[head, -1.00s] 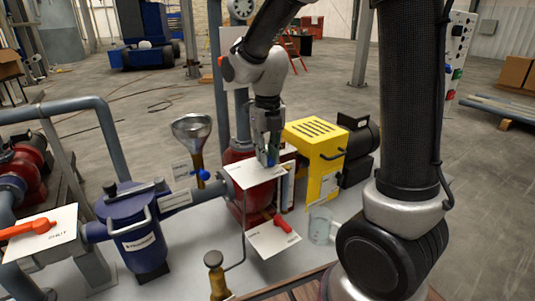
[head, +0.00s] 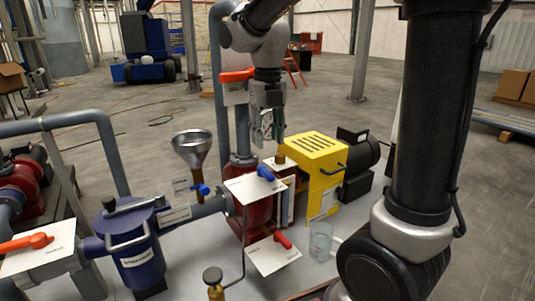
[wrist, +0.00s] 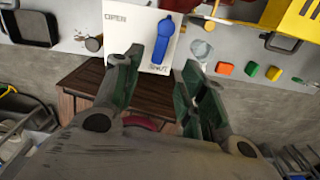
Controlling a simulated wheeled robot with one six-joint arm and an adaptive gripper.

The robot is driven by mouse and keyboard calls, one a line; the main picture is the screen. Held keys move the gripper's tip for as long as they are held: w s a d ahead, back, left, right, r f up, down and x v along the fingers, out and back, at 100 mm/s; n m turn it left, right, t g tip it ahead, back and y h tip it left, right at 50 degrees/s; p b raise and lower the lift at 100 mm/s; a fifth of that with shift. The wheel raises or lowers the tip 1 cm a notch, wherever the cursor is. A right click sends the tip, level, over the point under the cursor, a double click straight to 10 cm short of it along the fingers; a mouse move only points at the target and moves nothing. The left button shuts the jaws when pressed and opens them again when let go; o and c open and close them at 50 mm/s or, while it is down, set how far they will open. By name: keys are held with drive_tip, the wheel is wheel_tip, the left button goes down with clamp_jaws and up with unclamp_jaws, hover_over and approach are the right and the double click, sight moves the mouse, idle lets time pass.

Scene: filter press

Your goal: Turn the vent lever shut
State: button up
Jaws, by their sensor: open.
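A blue lever (head: 265,173) sits on a white plate (head: 240,188) over the red pump body. In the wrist view, the blue lever (wrist: 161,42) lies along the right side of the plate (wrist: 125,33). Its long end lies beside the word SHUT, and OPEN is printed at the upper left. I cannot read a vent label. My gripper (head: 275,136) hangs above the plate, clear of the lever. In the wrist view, my gripper's (wrist: 160,66) fingers are apart with nothing between them.
Other levers are a blue one (head: 200,190) below the funnel (head: 192,147), a red one (head: 282,239) on a lower plate, and orange ones at the left (head: 28,243) and on the upright pipe (head: 237,76). A yellow housing (head: 316,155) stands right. A clear jug (head: 320,243) stands in front.

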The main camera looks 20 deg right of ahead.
drive_tip(key=shift+r, duration=0.95)
drive_tip(key=shift+a, duration=0.1)
